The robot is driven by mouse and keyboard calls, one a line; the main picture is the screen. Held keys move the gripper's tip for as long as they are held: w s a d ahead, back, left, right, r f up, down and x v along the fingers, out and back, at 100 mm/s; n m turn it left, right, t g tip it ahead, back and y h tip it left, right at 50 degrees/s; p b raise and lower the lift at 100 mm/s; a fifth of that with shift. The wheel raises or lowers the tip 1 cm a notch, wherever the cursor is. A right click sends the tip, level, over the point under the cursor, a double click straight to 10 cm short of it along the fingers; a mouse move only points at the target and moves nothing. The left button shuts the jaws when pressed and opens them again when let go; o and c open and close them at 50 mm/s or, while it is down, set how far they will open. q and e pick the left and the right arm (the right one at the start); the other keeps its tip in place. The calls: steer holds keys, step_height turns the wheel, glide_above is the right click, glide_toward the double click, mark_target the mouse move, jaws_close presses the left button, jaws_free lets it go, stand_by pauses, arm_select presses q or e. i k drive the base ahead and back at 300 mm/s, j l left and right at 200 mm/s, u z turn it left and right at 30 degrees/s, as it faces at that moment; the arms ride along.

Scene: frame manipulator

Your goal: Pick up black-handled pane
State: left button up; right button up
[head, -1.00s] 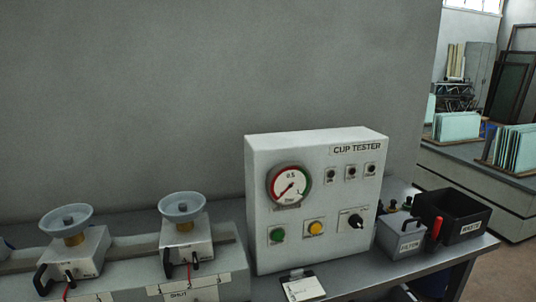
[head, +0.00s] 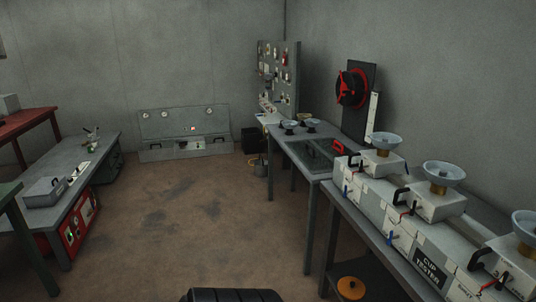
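No pane with a black handle can be made out for certain in the head view. A dark, glassy panel (head: 308,151) lies flat on the grey table along the right wall. A red handle (head: 338,147) shows at its right end; I cannot tell whether it belongs to that panel. Neither of my grippers is in view.
A cup tester bench (head: 395,232) with several cup units stands at right. A red reel (head: 351,88) is on a dark board behind the table. A low grey bench (head: 88,168) stands at left. The brown floor (head: 190,215) between is clear.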

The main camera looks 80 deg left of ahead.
mark_target(314, 159)
steer(key=u, duration=2.2)
steer(key=i+j+z, duration=0.1)
steer(key=z, duration=0.35)
steer(key=i+j+z, duration=0.15)
steer(key=z, duration=0.25)
steer(key=i+j+z, duration=0.1)
steer(key=i+j, duration=0.15)
steer(key=i+j+z, duration=0.1)
steer(key=i+j, duration=0.15)
steer(key=i+j+z, duration=0.1)
steer(key=j, duration=0.35)
steer(key=i+j, duration=0.3)
steer(key=i+j+z, duration=0.15)
steer(key=j, duration=0.25)
steer(key=i+j+z, duration=0.1)
steer(key=i+j, duration=0.2)
steer(key=j, duration=0.1)
